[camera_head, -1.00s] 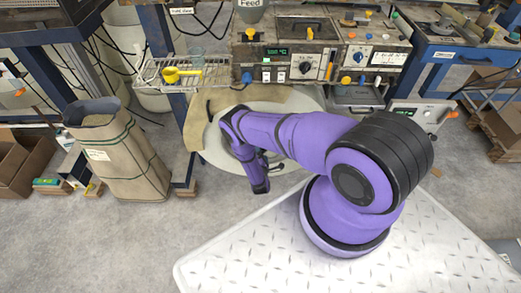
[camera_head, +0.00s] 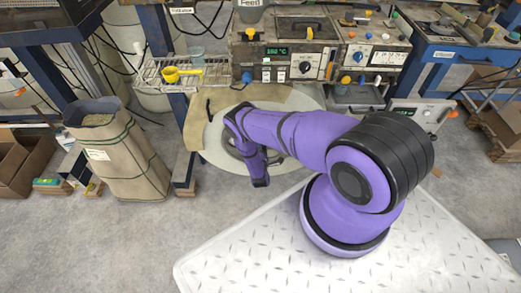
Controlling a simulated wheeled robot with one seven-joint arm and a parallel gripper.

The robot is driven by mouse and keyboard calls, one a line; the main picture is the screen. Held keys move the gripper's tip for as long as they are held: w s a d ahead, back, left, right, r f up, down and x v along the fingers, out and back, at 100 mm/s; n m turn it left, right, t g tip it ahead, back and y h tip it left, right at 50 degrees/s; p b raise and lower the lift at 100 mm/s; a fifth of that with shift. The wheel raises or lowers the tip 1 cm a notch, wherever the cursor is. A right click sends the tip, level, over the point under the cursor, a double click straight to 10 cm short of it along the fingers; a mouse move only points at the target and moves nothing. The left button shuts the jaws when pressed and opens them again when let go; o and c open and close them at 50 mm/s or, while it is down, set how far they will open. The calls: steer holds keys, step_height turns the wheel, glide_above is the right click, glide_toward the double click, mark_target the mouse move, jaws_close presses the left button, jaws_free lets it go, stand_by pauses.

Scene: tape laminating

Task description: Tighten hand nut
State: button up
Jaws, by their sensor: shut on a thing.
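My purple arm reaches left from its base over a pale round disc (camera_head: 212,147). The dark-tipped end of its last visible link hangs near the disc's front edge. My gripper's fingers are hidden beneath the arm, so I cannot see what is between them. A dark curved part (camera_head: 229,147) shows beside the arm near the disc's middle. The hand nut cannot be made out; the arm covers much of the disc's centre.
The machine panel (camera_head: 285,58) with display and knobs stands behind the disc. A wire shelf (camera_head: 152,80) holds a yellow scoop (camera_head: 181,74) and a clear cup (camera_head: 196,58). A tall sack (camera_head: 112,150) stands left. Bare floor (camera_head: 170,235) lies in front.

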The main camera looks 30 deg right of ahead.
steer(key=m, duration=0.5)
steer(key=shift+m, duration=0.3)
steer(key=m, duration=0.6)
steer(key=shift+f, duration=0.1)
steer(key=m, duration=0.6)
steer(key=shift+m, duration=0.3)
steer(key=m, duration=0.5)
steer(key=shift+a+m, duration=0.1)
steer(key=shift+m, duration=0.2)
steer(key=o, duration=0.9)
